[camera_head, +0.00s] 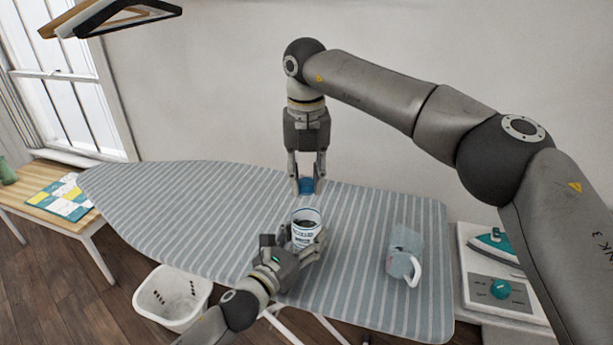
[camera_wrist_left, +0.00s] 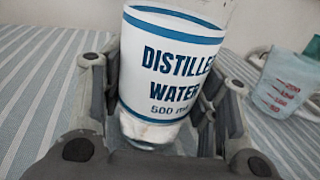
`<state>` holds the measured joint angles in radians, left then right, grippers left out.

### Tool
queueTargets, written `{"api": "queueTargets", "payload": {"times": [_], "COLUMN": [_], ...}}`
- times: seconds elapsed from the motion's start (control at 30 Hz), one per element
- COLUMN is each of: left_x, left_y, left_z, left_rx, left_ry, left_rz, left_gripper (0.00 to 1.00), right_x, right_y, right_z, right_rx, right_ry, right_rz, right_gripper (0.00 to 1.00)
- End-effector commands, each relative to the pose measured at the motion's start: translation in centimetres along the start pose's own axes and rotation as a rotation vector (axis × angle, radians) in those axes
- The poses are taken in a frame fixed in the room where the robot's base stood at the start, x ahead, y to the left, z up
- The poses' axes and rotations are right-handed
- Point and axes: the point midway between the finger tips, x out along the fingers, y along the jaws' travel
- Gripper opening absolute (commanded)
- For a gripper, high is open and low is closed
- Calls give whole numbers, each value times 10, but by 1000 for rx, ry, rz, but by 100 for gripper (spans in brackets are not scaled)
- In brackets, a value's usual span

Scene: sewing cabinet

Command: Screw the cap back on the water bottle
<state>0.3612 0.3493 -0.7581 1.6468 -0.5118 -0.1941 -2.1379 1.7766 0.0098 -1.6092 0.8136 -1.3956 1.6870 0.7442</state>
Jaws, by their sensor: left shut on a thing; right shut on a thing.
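The water bottle (camera_head: 305,229) stands on the striped ironing board, with a white label and blue bands. Its label reads "DISTILLED WATER 500 ml" in the left wrist view (camera_wrist_left: 172,70). Its open top faces up in the head view. My left gripper (camera_head: 298,248) is shut around the bottle's lower part, with its fingers on both sides in the left wrist view (camera_wrist_left: 165,125). My right gripper (camera_head: 306,182) points down above the bottle and is shut on the blue cap (camera_head: 306,186). The cap is apart from the bottle, a little above its opening.
A clear measuring jug (camera_head: 404,256) stands to the right on the ironing board (camera_head: 190,205). A teal iron (camera_head: 497,243) rests on a stand at far right. A white basket (camera_head: 172,298) is on the floor. The board's left part is clear.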

Motion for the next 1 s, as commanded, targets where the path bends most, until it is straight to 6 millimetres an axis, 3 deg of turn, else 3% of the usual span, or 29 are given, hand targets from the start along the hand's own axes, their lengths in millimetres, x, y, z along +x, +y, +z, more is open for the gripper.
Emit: {"api": "queueTargets", "payload": {"times": [0.4,0.57,0.6,0.7,0.77,1.0], "left_x": [0,0,0,0,0,0], "left_y": [-1,-1,-1,-1,-1,0], "left_z": [0,0,0,0,0,0], "left_rx": [2,2,2,2,1,1], "left_ry": [-1,-1,-1,-1,-1,-1], "left_rz": [-2,-2,-2,-2,-2,-1], "left_gripper": [0,0,0,0,0,0], "right_x": [0,0,0,0,0,0], "right_y": [0,0,0,-1,0,0], "right_z": [1,1,1,1,1,1], "right_rx": [678,677,677,676,675,673], "right_ry": [-3,-4,-4,-3,-3,-2], "right_rz": [1,1,1,1,1,0], "right_gripper": [0,0,32,44,52,52]}}
